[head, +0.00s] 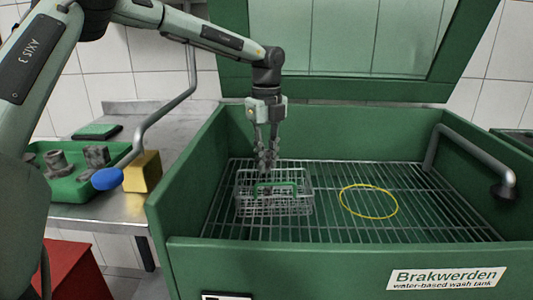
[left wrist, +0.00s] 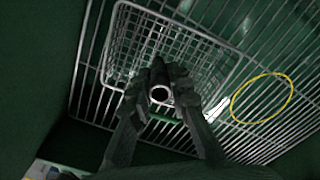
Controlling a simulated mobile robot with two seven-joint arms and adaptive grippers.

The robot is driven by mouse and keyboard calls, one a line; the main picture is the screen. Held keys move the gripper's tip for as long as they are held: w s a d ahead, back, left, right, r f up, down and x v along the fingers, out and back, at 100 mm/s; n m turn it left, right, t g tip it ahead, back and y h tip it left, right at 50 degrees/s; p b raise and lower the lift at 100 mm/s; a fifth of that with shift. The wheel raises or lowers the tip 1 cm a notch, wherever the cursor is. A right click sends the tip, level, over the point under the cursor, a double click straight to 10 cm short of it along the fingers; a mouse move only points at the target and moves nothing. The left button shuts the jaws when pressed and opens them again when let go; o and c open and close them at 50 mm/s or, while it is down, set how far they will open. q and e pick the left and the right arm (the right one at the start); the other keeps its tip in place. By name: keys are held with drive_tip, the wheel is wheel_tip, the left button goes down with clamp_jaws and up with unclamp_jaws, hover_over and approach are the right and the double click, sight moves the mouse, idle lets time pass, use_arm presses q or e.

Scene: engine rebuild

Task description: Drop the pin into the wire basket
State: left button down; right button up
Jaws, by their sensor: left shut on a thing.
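The wire basket (head: 291,205) stands on the grate inside the green wash tank, with a green handle on its near side. It also shows in the left wrist view (left wrist: 215,58). My left gripper (head: 266,165) points straight down over the basket's left part. Its fingers are shut on the pin (left wrist: 160,94), a small grey hollow cylinder whose round open end faces the wrist camera. The pin sits over the basket opening in the left wrist view. In the head view the fingers mostly hide it. My right gripper is not in view.
The green wash tank (head: 330,258) has high walls and a raised lid. A yellow ring (head: 369,201) lies on the grate right of the basket. A bent pipe (head: 470,158) is at the right wall. On the left bench are a green tray (head: 70,190) with parts and a yellow block (head: 143,172).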

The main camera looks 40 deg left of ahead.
use_arm(q)
drive_tip(key=shift+f, duration=0.25)
drive_tip(key=c, duration=1.3)
unclamp_jaws()
drive_tip(key=shift+c, duration=0.2)
wheel_tip(320, 180, up, 12)
drive_tip(key=shift+r, duration=0.1)
